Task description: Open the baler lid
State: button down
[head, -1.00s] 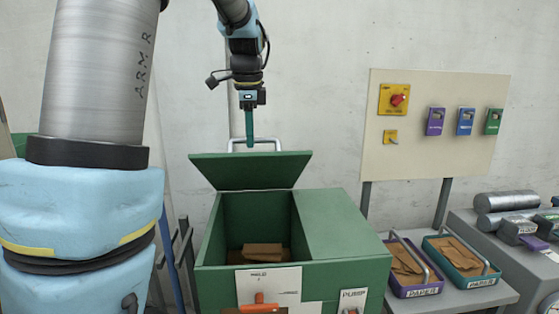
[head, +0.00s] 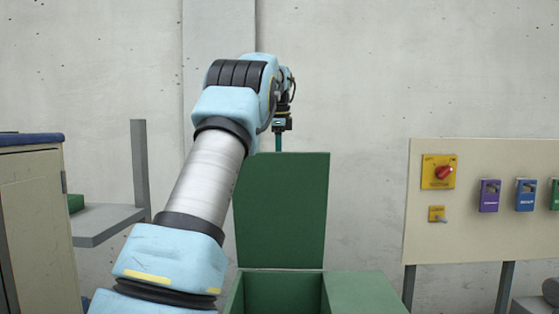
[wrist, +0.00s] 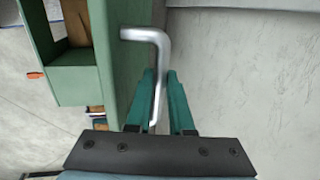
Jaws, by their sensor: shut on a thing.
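The green baler lid (head: 285,210) stands about upright at the back of the green baler (head: 365,292), with the opening in front of it uncovered. In the wrist view the lid (wrist: 130,55) runs beside my fingers. My gripper (head: 278,146) is at the lid's top edge. The wrist view shows my gripper's teal fingers (wrist: 162,90) shut on the silver bar handle (wrist: 145,34) of the lid. The handle is hidden behind the lid in the head view.
A concrete wall (head: 360,70) stands behind the lid. A beige panel (head: 450,225) with a red knob (head: 445,172) is at the right. A grey shelf (head: 105,222) and a cabinet (head: 35,230) are at the left. Brown cardboard (wrist: 75,22) lies inside the baler.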

jog(key=shift+w+f, duration=0.25)
jog(key=shift+w, duration=0.4)
jog(key=c, duration=1.1)
grip_release()
jog(key=shift+o, duration=1.4)
jog(key=shift+r, duration=0.15)
jog(key=shift+d+r, duration=0.1)
jog(key=v, duration=0.6)
jog(key=shift+w, duration=0.15)
jog(key=shift+s+r, duration=0.25)
jog(key=shift+r, duration=0.35)
